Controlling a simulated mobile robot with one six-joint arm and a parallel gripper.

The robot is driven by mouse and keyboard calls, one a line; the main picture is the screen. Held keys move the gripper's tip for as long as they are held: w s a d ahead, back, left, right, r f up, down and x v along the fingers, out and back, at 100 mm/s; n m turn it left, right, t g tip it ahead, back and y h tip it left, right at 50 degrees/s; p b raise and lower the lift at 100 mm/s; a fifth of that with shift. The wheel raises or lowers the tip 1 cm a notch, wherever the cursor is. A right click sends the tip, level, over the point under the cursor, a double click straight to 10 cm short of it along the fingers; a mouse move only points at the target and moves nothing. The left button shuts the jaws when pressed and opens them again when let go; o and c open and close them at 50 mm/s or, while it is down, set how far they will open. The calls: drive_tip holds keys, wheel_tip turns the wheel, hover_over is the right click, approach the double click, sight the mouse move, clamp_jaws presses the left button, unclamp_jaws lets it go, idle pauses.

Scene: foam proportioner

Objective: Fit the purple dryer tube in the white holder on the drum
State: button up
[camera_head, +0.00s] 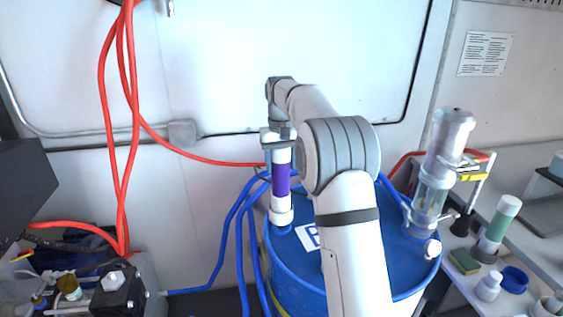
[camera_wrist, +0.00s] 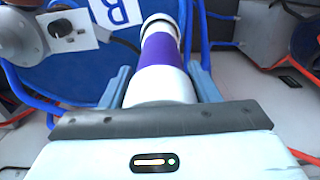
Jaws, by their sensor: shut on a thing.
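The dryer tube is white with a purple band (camera_head: 281,181) and stands about upright over the left part of the blue drum (camera_head: 292,262). My gripper (camera_head: 280,140) is shut on its upper white part. In the wrist view the tube (camera_wrist: 157,58) runs away from me between the two fingers of my gripper (camera_wrist: 160,88). A wider white collar (camera_head: 281,216) surrounds the tube's lower end, close to the drum top. I cannot tell whether this is the white holder or the tube's own end, nor whether the tube is seated.
A clear cylinder with a grey top (camera_head: 432,185) stands at the drum's right side. Blue hoses (camera_head: 238,225) run left of the drum, and red hoses (camera_head: 122,130) hang at the left. A bench with bottles (camera_head: 489,286) and a sponge (camera_head: 464,261) is at right.

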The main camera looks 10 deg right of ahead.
drive_tip(key=shift+f+b, duration=0.3)
drive_tip(key=shift+f, duration=0.2)
drive_tip(key=o, duration=1.3)
drive_tip(key=shift+o, duration=0.2)
wheel_tip(320, 180, up, 8)
drive_tip(key=p, duration=0.8)
drive_tip(key=shift+r, duration=1.5)
